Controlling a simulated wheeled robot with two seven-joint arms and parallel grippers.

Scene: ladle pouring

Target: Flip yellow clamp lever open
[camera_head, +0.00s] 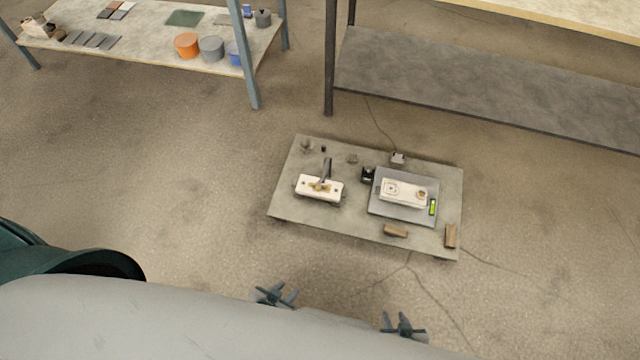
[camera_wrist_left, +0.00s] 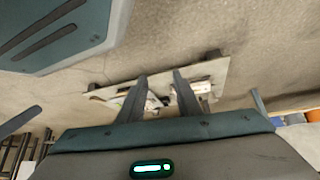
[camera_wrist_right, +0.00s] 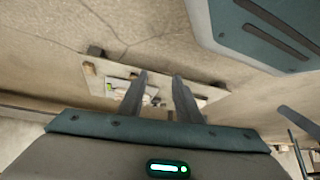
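A low grey board (camera_head: 285,205) lies out in front of me in the head view. On its left half sits a white block (camera_head: 308,191) with a small yellowish clamp piece (camera_head: 320,187) on top and a dark upright handle (camera_head: 327,168) behind it. Which part is the lever, and its exact position, is too small to tell. My left gripper (camera_head: 277,293) and right gripper (camera_head: 403,326) are both apart from the board, on the near side. Both are open and empty; their spread fingers show in the left wrist view (camera_wrist_left: 161,82) and right wrist view (camera_wrist_right: 159,82).
A grey plate (camera_head: 386,210) on the board's right half carries a white device (camera_head: 403,192) and a green-yellow level (camera_head: 433,207). A black item (camera_head: 367,174) and brown blocks (camera_head: 396,231) lie nearby. Cables cross the floor. Tables stand behind; floor before the board is otherwise clear.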

